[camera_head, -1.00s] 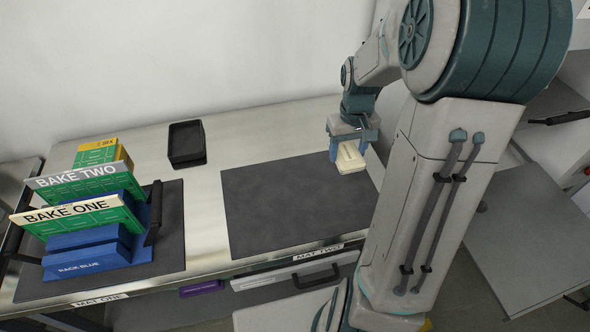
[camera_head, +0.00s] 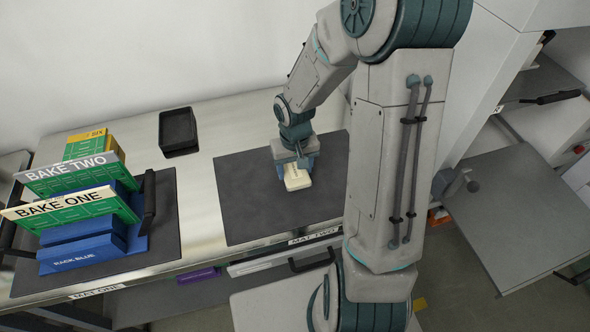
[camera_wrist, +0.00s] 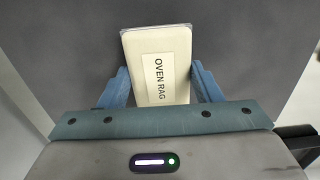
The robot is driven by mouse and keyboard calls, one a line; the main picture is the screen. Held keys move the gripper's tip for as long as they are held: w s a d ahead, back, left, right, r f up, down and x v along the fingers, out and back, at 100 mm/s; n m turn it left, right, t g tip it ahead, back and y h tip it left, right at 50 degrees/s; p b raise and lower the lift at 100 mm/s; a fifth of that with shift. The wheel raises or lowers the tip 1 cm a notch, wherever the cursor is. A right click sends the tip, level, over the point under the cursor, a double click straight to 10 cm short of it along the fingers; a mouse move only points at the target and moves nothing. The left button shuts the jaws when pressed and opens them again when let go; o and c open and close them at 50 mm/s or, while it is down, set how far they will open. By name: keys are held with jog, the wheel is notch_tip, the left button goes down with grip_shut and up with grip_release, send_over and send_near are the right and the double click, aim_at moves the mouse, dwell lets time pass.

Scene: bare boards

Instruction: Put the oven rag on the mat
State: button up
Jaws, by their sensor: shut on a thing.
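The oven rag (camera_wrist: 158,42) is a cream block with a label reading OVEN RAG, seen in the wrist view between the two blue fingers. In the head view the oven rag (camera_head: 297,178) is over the dark grey mat labelled MAT TWO (camera_head: 250,215). My gripper (camera_head: 293,166) is shut on it; the fingers also show in the wrist view (camera_wrist: 160,90). I cannot tell whether the rag touches the mat. A second dark mat, labelled MAT ONE (camera_head: 165,215), lies at the left.
A blue rack (camera_head: 85,252) holding green boards marked BAKE ONE (camera_head: 75,212) and BAKE TWO (camera_head: 75,178) stands on the left mat. A small black tray (camera_head: 178,131) lies between the mats towards the back. The left part of MAT TWO is clear.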

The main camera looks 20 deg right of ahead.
jog(key=shift+f, duration=0.7)
jog(key=shift+f, duration=0.2)
jog(key=o, duration=0.9)
jog(key=shift+o, duration=0.2)
jog(key=shift+r, duration=0.15)
